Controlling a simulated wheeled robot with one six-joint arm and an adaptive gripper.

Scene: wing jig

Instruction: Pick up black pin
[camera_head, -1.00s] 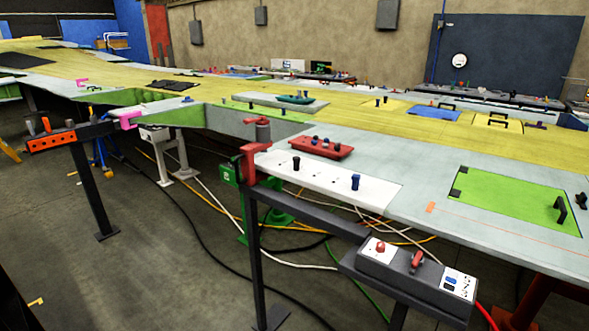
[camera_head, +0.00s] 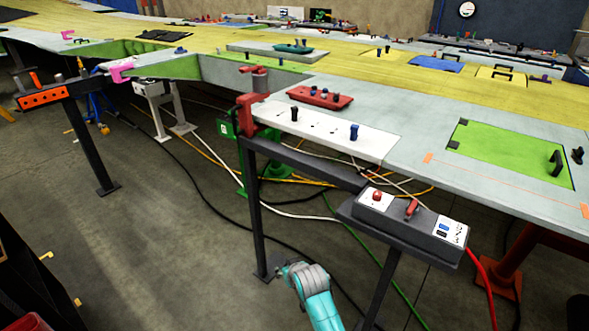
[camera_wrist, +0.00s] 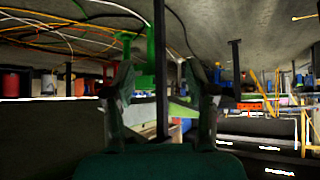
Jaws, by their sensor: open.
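A small black pin (camera_head: 294,113) stands upright near the left end of the white strip (camera_head: 325,139) on the near edge of the wing. A blue pin (camera_head: 354,132) stands farther right on the same strip. My gripper (camera_wrist: 160,72) shows in the wrist view with its two dark fingers apart and nothing between them. It looks out under the wing, among stands and cables, and I cannot make out the black pin there. In the head view a teal link of my arm is low in the picture, below the wing; the gripper itself does not show there.
A red clamp (camera_head: 247,116) grips the wing's edge left of the white strip. A red block with pins (camera_head: 320,97) lies behind it. A dark control box (camera_head: 410,226) on a post stands in front of the edge. Cables run over the floor.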

